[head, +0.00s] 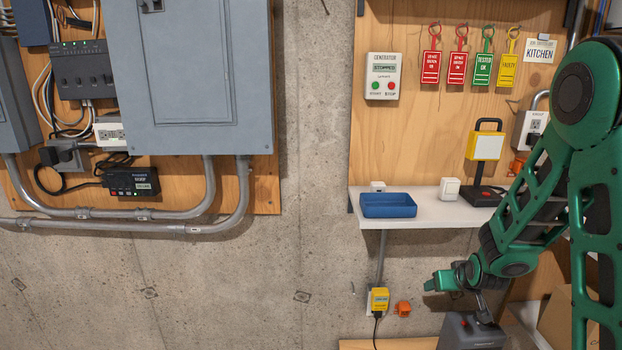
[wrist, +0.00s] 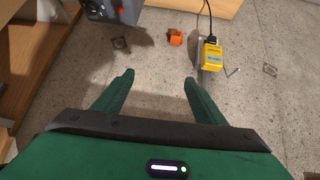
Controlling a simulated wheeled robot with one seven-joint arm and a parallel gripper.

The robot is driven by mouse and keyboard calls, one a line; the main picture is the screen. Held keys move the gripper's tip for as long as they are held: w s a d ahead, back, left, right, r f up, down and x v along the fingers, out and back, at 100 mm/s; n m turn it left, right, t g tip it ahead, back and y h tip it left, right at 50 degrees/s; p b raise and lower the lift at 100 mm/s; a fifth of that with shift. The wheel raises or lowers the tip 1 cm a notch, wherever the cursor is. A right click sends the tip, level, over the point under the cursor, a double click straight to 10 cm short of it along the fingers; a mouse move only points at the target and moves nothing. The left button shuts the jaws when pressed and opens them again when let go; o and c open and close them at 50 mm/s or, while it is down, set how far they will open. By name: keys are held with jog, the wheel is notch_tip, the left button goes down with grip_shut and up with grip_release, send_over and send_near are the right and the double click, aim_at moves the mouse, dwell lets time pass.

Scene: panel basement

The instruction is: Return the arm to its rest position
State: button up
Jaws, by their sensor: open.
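My green arm (head: 585,180) comes in from the right side of the head view and bends down and left. My gripper (head: 432,284) is below the white shelf, in front of the concrete wall. In the wrist view my gripper (wrist: 159,79) shows two green fingers spread apart with nothing between them.
A yellow plug-in device (head: 379,299) and an orange piece (head: 403,308) are left of the gripper, and a grey box (head: 470,332) is below it. The shelf (head: 430,200) holds a blue tray (head: 388,205).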

jog(key=s+d+r+m+g, duration=0.1)
jog(key=s+r, duration=0.3)
jog(key=s, duration=0.9)
jog(key=s+d+r+m+g, duration=0.1)
jog(key=s+r+m+g, duration=0.2)
jog(key=s, duration=1)
jog(key=s+d+r+m+g+y, duration=0.1)
jog(key=s+r+g, duration=0.3)
jog(key=s, duration=0.9)
notch_tip(320, 180, up, 4)
jog(key=shift+f+m, duration=0.25)
jog(key=shift+m, duration=0.25)
